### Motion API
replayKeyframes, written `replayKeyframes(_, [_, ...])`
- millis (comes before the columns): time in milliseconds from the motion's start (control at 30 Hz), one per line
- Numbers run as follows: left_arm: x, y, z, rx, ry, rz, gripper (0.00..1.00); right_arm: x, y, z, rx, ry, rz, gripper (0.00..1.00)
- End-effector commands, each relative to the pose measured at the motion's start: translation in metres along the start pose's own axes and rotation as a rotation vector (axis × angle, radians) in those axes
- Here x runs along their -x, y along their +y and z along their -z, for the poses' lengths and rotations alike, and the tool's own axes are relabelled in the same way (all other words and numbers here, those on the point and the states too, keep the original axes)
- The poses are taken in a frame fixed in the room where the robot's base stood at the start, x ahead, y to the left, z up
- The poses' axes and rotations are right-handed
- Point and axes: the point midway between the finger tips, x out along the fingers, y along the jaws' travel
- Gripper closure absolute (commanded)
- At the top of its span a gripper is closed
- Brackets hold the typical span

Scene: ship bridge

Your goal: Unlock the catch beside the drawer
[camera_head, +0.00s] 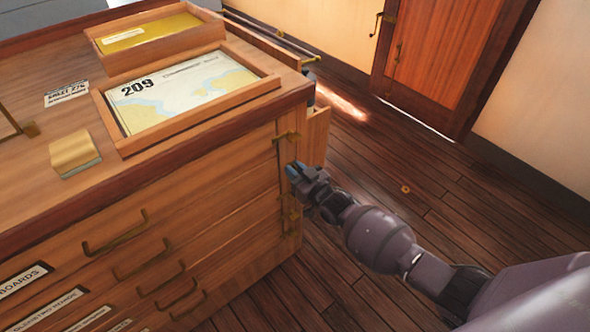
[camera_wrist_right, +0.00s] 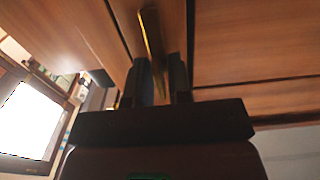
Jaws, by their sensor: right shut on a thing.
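The wooden chart cabinet has a stack of drawers with brass handles; one front is a plain drawer face (camera_head: 215,215). A narrow upright wooden strip (camera_head: 284,160) at the cabinet's right front edge carries brass catches. The upper catch (camera_head: 287,136) and a lower catch (camera_head: 290,214) show clear of the gripper. My right gripper (camera_head: 292,171) is at the middle of this strip, shut on a brass catch that it mostly hides. In the right wrist view this brass catch (camera_wrist_right: 152,40) runs between the two dark fingers. My left gripper is not in view.
Open wooden floor (camera_head: 400,170) lies to the right, before a door (camera_head: 450,60).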

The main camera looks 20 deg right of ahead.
Motion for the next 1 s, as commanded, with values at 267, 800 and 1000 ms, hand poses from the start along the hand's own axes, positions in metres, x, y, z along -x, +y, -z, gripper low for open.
replayKeyframes(267, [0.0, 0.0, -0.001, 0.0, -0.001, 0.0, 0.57, 0.001, 0.0, -0.001, 0.004, -0.001, 0.0, 1.0])
replayKeyframes(800, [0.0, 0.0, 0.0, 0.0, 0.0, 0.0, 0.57, 0.003, 0.0, 0.0, 0.003, 0.0, 0.0, 0.69])
replayKeyframes(1000, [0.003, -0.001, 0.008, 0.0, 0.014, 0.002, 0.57, 0.023, 0.001, 0.002, 0.004, 0.001, -0.001, 0.69])
